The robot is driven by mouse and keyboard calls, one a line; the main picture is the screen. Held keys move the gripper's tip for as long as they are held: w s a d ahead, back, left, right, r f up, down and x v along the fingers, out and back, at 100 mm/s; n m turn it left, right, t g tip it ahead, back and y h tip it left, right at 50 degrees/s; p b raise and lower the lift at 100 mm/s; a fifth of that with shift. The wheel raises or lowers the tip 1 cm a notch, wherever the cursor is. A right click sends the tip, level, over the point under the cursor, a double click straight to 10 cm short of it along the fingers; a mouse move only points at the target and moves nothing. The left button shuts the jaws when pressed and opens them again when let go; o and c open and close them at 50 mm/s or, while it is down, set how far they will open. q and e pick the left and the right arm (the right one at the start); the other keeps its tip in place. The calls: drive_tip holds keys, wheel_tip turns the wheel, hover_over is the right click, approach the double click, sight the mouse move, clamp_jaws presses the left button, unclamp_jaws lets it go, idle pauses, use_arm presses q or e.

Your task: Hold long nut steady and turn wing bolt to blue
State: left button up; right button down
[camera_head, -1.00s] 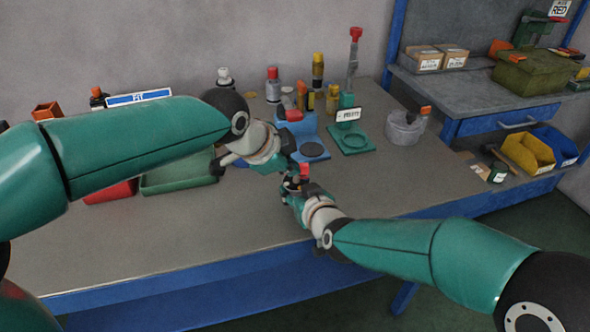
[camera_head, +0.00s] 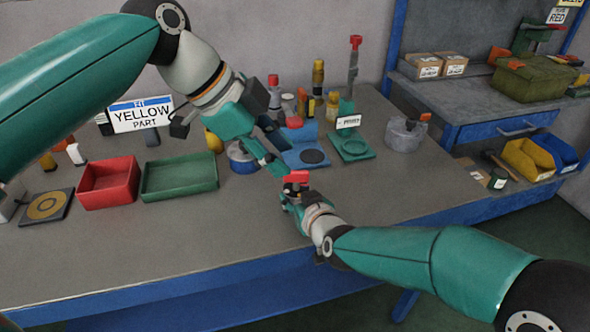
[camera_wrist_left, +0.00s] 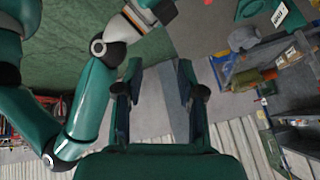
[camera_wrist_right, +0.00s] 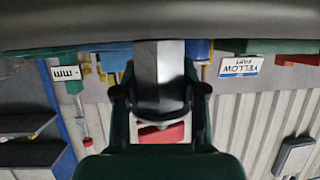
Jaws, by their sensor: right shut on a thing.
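My right gripper (camera_head: 294,195) is shut on the long nut near the bench's front edge. In the right wrist view the long nut (camera_wrist_right: 160,85) is a grey metal faceted body between the fingers. The red wing bolt (camera_head: 296,177) sits at its end and also shows in the right wrist view (camera_wrist_right: 160,133). My left gripper (camera_head: 275,163) comes down from the upper left, its tips close to the wing bolt. In the left wrist view its fingers (camera_wrist_left: 160,75) are spread with no object seen between them. Contact with the wing bolt cannot be told. No blue mark shows on the nut.
A red tray (camera_head: 108,199) and a green tray (camera_head: 146,191) lie at left, before the yellow-part sign (camera_head: 141,115). A blue fixture (camera_head: 303,162) and a green fixture (camera_head: 368,155) stand behind the grippers. The bench front is clear.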

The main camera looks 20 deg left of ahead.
use_arm(q)
drive_tip(key=w+a+g+h, duration=0.2)
drive_tip(key=w+a+h, duration=0.1)
drive_tip(key=w, duration=0.2)
drive_tip(key=n, duration=0.2)
approach(296, 171)
drive_tip(key=shift+t, duration=0.3)
drive_tip(key=x, duration=1)
drive_tip(key=shift+s+f, duration=0.2)
clamp_jaws()
